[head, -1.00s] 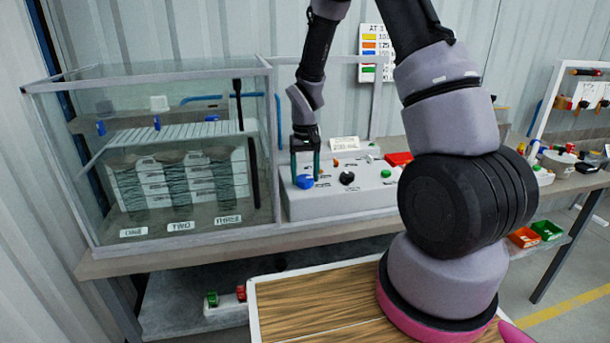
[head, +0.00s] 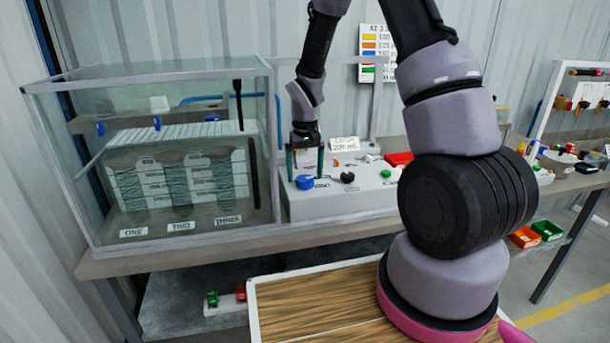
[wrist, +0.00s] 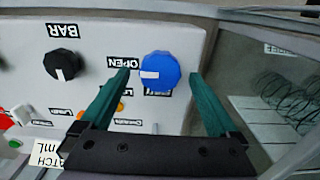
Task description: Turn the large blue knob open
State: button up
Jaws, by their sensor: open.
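The large blue knob (head: 304,182) sits at the left end of the light grey control panel (head: 345,202). In the wrist view the blue knob (wrist: 160,70) has a white pointer mark facing left, towards the label OPEN (wrist: 122,63). My gripper (head: 305,177) is open above the panel, with its two green fingers pointing down. In the wrist view my gripper (wrist: 159,74) has one finger on each side of the knob, with a visible gap on both sides. Whether the fingertips reach down to the knob's height is hard to tell. A second label below the knob is partly hidden.
A black knob (wrist: 62,65) labelled BAR stands beside the blue one. A glass tank (head: 170,160) with several coils is close on the left. A red part (head: 398,158) and a small white card (head: 344,144) are on the panel.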

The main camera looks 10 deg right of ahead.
notch_tip(320, 180, up, 10)
dwell(0.3)
notch_tip(320, 180, up, 16)
jog(key=m+t+y, duration=0.1)
jog(key=m+t, duration=0.1)
jog(key=t, duration=0.1)
send_over(305, 178)
jog(key=s+d, duration=0.4)
jog(key=s, duration=0.6)
jog(key=s+d+r+m+t, duration=0.1)
jog(key=s+r+t, duration=0.1)
jog(key=s, duration=0.4)
jog(key=s+r+m+t+y, duration=0.1)
jog(key=s+r+t, duration=0.1)
jog(key=s+r, duration=0.3)
jog(key=shift+s+d, duration=0.35)
jog(key=shift+s, duration=0.25)
